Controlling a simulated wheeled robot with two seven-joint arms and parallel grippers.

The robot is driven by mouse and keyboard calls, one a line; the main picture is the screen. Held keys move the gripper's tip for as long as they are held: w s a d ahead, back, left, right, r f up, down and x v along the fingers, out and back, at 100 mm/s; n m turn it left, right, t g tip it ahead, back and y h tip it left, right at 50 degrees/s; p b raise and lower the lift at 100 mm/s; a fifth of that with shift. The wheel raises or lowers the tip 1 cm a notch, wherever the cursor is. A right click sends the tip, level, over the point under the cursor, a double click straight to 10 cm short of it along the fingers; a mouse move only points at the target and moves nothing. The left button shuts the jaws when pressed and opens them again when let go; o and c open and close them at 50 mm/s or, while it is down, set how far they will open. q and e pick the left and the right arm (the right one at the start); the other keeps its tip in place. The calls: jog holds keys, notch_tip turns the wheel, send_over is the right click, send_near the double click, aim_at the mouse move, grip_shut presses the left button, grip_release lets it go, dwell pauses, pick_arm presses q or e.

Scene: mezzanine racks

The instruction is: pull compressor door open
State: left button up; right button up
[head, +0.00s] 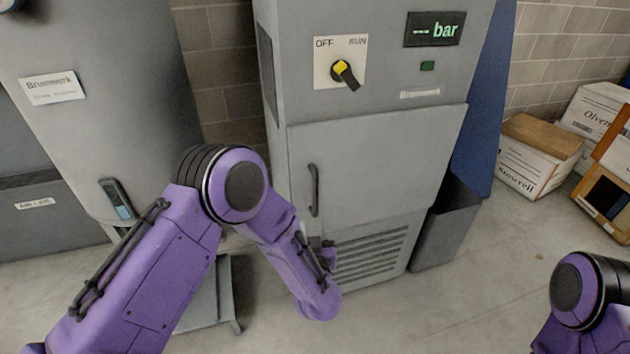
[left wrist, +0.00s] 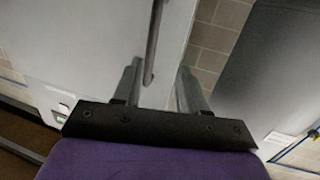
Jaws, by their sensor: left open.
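The compressor is a grey cabinet (head: 386,20) with an OFF/RUN switch and a lit bar display. Its lower front door (head: 385,165) looks shut, and it also shows in the left wrist view (left wrist: 95,40). A dark vertical handle (head: 314,190) is near the door's left edge. My left gripper (head: 320,242) is just below the handle in the head view, partly hidden by my forearm. In the left wrist view the open fingers (left wrist: 159,66) appear on either side of the handle's lower part (left wrist: 152,45); contact cannot be told. My right gripper is out of view.
A vent grille (head: 370,256) is below the door. A large grey tank (head: 100,100) stands to the left, with a brick wall (head: 220,60) behind. A dark bin (head: 447,225) stands to the right, and cardboard boxes (head: 535,165) are at the far right. Floor right of centre is clear.

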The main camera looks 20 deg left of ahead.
aim_at(315, 191)
pick_arm(q)
jog(key=shift+t+y, duration=0.3)
jog(key=shift+y, duration=0.3)
jog(key=w+a+r, duration=0.1)
jog(key=w, duration=0.3)
jog(key=w+a+r+p, duration=0.1)
jog(key=w, duration=0.3)
jog(key=w+a+r, duration=0.1)
jog(key=w, duration=0.2)
jog(key=shift+w+r, duration=0.3)
jog(key=shift+w, duration=0.1)
grip_shut()
